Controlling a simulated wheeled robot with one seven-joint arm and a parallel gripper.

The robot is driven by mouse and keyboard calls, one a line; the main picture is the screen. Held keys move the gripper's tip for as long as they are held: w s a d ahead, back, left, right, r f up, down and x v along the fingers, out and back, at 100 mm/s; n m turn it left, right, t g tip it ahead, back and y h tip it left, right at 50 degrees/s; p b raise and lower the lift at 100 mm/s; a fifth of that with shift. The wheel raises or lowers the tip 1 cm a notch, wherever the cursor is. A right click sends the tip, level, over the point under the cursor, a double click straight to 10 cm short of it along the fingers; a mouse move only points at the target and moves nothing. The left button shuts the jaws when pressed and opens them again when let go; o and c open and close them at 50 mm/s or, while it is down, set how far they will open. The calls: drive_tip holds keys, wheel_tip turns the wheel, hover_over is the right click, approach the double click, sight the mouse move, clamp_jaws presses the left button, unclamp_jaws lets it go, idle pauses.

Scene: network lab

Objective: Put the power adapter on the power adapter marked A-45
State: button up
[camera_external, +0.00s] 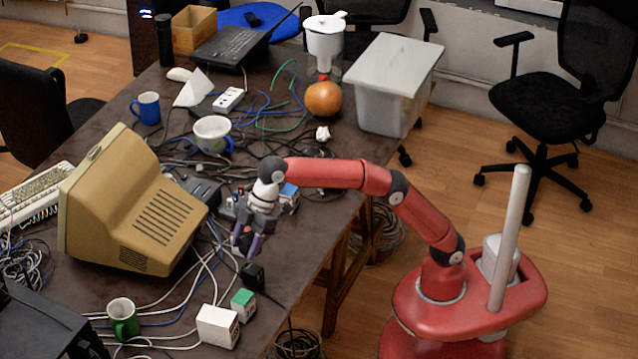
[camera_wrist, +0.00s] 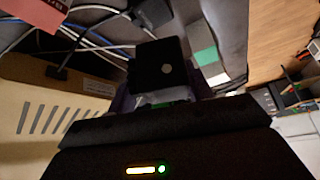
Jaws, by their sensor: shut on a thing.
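My gripper (camera_external: 246,243) hangs over the dark table, pointing down, between the beige monitor and the table's right edge. In the wrist view it is shut on a black power adapter (camera_wrist: 163,70), a block with a round grey spot. In the external view the fingers mostly hide the held adapter. Another black adapter (camera_external: 253,277) shows just below the fingers; a dark block with a cable (camera_wrist: 152,12) at the top of the wrist view may be the same one. I cannot read any A-45 mark. A pink label (camera_wrist: 45,12) is cut off in the wrist view's corner.
The beige monitor (camera_external: 135,205) stands close on the left. A green-topped box (camera_external: 243,303) and a white box (camera_external: 218,325) stand in front, with a green mug (camera_external: 123,318) to their left. Loose cables cover much of the table. A lidded plastic bin (camera_external: 390,85) stands behind.

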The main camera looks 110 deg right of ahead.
sight(248, 269)
drive_tip(key=shift+f+b, duration=0.9)
drive_tip(key=shift+f, duration=2)
drive_tip(key=shift+f, duration=0.15)
drive_tip(key=o, duration=1.1)
drive_tip(key=shift+c, duration=0.2)
